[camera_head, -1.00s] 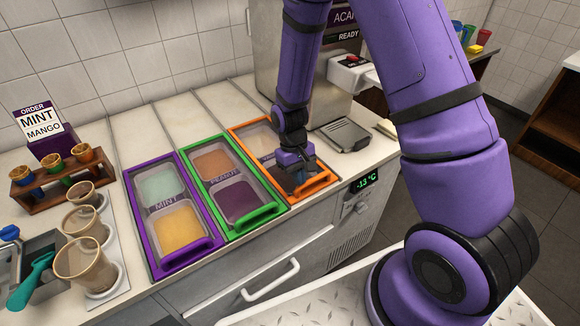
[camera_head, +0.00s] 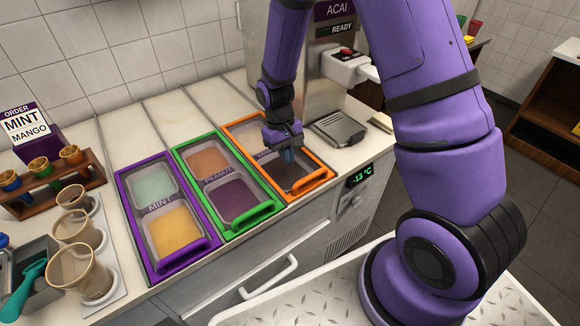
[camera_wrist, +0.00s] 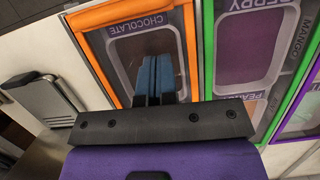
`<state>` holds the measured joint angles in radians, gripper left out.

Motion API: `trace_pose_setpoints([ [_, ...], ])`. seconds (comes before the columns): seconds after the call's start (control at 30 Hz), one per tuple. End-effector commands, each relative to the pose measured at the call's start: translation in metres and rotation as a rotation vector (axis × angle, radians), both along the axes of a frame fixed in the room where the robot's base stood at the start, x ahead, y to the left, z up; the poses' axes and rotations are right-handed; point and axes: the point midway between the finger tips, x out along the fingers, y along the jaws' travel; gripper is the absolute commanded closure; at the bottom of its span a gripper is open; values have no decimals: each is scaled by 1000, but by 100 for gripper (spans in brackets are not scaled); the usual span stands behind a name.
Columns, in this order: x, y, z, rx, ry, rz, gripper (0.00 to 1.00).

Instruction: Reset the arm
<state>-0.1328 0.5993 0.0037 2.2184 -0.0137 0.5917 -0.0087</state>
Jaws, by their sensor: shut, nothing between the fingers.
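My purple arm reaches over the counter, and my gripper (camera_head: 288,157) is above the orange-framed lid (camera_head: 316,186) at the right end of the row. The wrist view shows the blue fingers of my gripper (camera_wrist: 155,78) together, with nothing between them. They point at the compartment labelled CHOCOLATE in the orange frame (camera_wrist: 84,20). The gripper hides part of the orange-framed lid in the head view. I cannot tell the exact gap between fingertips and lid.
A green-framed lid (camera_head: 232,232) and a purple-framed lid (camera_head: 180,262) lie to the left. Clear cups (camera_head: 80,275) and a cone rack (camera_head: 48,190) stand at far left. The dispenser (camera_head: 255,50) rises behind my gripper. A grey flat device (camera_head: 338,130) lies right of it.

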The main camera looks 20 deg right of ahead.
Motion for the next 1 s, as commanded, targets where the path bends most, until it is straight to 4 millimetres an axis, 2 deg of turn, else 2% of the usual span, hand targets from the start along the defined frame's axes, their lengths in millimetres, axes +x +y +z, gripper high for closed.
trace_pose_setpoints([
  [0.1,8,1,26,1,-6,0,100],
  [0.3,16,2,57,1,-4,0,100],
  [0.43,19,3,69,0,-2,0,100],
  [0.77,19,2,82,1,-14,-3,100],
  [0.87,16,-1,102,6,-46,-9,100],
  [1.0,5,-7,143,13,-111,-24,100],
])
